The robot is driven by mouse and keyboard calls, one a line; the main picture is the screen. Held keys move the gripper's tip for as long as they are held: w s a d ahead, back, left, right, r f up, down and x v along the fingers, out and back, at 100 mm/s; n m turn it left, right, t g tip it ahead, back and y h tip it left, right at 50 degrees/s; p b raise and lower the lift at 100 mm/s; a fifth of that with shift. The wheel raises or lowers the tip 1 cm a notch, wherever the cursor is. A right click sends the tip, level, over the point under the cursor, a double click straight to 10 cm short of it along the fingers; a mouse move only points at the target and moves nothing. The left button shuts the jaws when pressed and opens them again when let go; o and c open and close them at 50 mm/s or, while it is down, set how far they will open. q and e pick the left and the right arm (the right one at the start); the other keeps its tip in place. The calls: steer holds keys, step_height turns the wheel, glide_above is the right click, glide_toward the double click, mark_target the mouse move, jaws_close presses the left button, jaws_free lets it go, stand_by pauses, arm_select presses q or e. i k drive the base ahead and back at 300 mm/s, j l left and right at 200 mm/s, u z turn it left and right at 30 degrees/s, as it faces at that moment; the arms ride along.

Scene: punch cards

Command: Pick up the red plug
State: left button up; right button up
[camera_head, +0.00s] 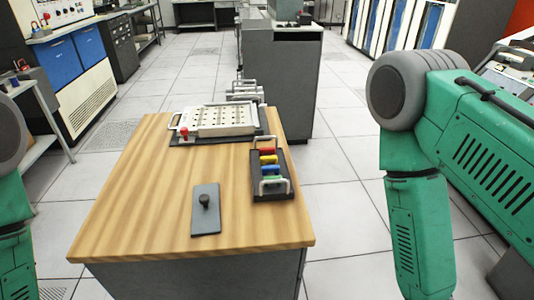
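A green piece (271,178) sits in front of the blue one. A small red knob (184,132) shows at the left front of the white punch board. Neither of my grippers is in view; only my green arm links show at the left and right edges.
The wooden table (140,205) bears a white board with holes (222,118) at the back and a grey plate with a black knob (205,212) in front. The table's left part is clear. A grey cabinet (285,80) stands behind the table.

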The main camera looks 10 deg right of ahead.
mark_target(271, 150)
steer(key=k, duration=0.75)
steer(key=k+u, duration=0.15)
steer(key=u, duration=0.25)
steer(key=k+j+u, duration=0.1)
steer(key=u, duration=0.35)
steer(key=k+j+u, duration=0.15)
steer(key=u, duration=0.25)
steer(key=l+u, duration=0.5)
steer(key=k+l+u, duration=0.1)
steer(key=l+u, duration=0.35)
steer(key=k+l+u, duration=0.15)
steer(key=l+u, duration=0.35)
steer(key=k+l, duration=0.15)
steer(key=l, duration=0.2)
steer(key=k+l, duration=0.15)
steer(key=l, duration=0.2)
steer(key=k+l, duration=0.15)
steer(key=l, duration=0.25)
steer(key=k+l, duration=0.15)
steer(key=l, duration=0.2)
steer(key=k+l, duration=0.15)
steer(key=l, duration=0.2)
steer(key=k+l, duration=0.15)
steer(key=l, duration=0.2)
steer(key=k+l, duration=0.15)
steer(key=l, duration=0.25)
steer(key=k+l, duration=0.1)
steer(key=l, duration=0.25)
steer(key=i+l, duration=0.25)
steer(key=i+z, duration=0.05)
